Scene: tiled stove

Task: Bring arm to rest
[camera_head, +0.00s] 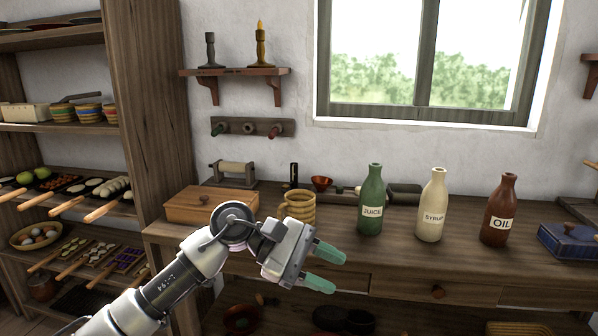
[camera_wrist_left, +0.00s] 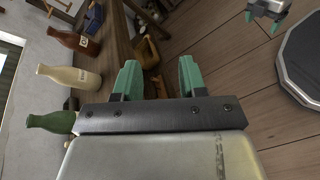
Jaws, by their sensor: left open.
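My left gripper (camera_head: 337,272) is in front of the worktop's front edge in the head view, with its two green fingers apart and nothing between them. The left wrist view also shows its open, empty fingers (camera_wrist_left: 160,78). My right gripper (camera_wrist_left: 263,18) shows small at the top right of the left wrist view, partly cut off, its green fingertips apart and empty. It is not in the head view.
The wooden worktop (camera_head: 408,268) carries a juice bottle (camera_head: 371,200), a syrup bottle (camera_head: 432,207), an oil bottle (camera_head: 497,211), a woven mug (camera_head: 299,206) and a wooden box (camera_head: 211,204). Shelves with food (camera_head: 70,185) stand left. Open floor (camera_wrist_left: 225,65) lies below.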

